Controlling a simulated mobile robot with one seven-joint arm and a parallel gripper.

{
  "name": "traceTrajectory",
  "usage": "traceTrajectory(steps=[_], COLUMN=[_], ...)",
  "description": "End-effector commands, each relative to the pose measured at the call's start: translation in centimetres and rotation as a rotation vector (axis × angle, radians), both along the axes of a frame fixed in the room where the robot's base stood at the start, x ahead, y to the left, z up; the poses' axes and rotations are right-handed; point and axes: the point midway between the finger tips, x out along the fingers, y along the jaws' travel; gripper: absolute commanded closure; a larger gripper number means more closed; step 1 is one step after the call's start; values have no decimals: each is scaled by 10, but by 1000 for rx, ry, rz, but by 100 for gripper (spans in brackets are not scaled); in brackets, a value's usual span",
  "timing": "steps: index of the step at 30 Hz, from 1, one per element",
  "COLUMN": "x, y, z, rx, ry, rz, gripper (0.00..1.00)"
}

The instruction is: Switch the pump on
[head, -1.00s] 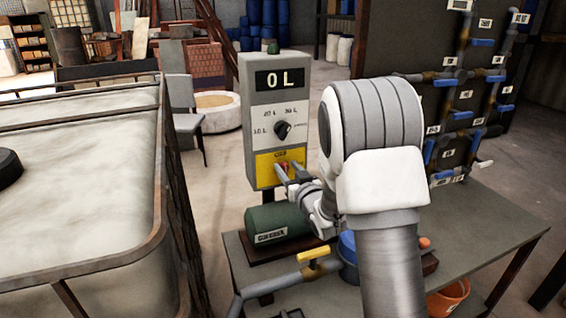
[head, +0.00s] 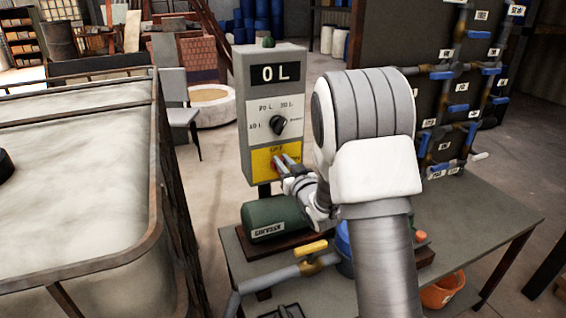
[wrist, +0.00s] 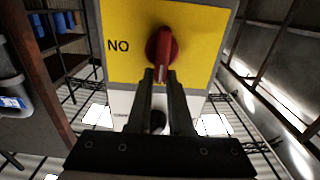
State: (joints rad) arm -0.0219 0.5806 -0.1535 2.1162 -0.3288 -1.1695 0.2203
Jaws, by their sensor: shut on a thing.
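The grey control box (head: 243,142) stands on a post behind the bench, with a display reading "0 L" (head: 276,75) and a black selector dial (head: 278,126). Low on its yellow panel (head: 256,164) is a red knob; the wrist view shows this red knob (wrist: 165,42) with a label reading "NO" beside it. My gripper (head: 284,164) is at the panel with its fingers shut on the knob's handle; the fingertips also show in the wrist view (wrist: 160,76). The fingers partly hide the knob in the head view. The green pump motor (head: 270,216) sits on the bench below.
A pipe with a yellow valve handle (head: 309,247) runs along the front of the bench (head: 480,213). A large vat (head: 80,150) with a railing stands at the left. A panel of pipes with blue handles (head: 440,73) stands at the right.

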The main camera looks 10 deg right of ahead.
Motion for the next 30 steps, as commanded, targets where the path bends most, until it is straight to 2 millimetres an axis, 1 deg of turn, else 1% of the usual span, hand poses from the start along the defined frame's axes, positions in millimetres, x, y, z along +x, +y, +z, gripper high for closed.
traceTrajectory(steps=[8, 14, 20, 30], x=[0, 0, 1, 2], y=[-1, -3, -8, -15], z=[-3, -5, -7, -10], rx=[16, 92, 238, 556], ry=[8, 24, 52, 118], rz=[-1, -1, -2, -2], gripper=[100, 100, 100, 100])
